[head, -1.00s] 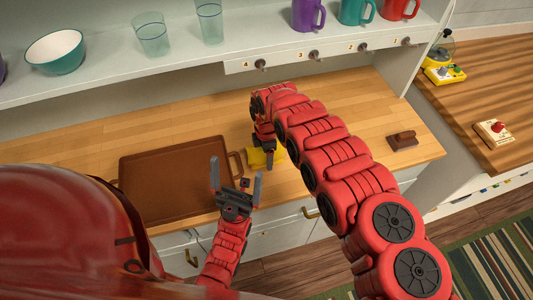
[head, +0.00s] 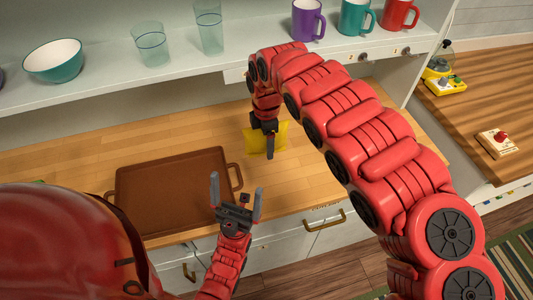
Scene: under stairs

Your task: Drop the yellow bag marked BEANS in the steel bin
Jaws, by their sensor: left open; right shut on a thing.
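A yellow bag (head: 252,140) is in the head view, above the wooden counter right of the brown tray; no lettering on it can be read. My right gripper (head: 268,150) is shut on the bag, reaching down over it from the big red arm and hiding its middle. My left gripper (head: 236,200) is open and empty, fingers pointing up, in front of the tray's right front corner. I see no steel bin in this view.
The brown tray (head: 165,190) with handles lies on the counter (head: 310,175). A shelf above holds a teal bowl (head: 54,61), two glasses (head: 151,45) and several mugs (head: 307,20). At right, another wooden counter (head: 470,120) holds a yellow device (head: 441,72) and a red-knobbed box (head: 497,142).

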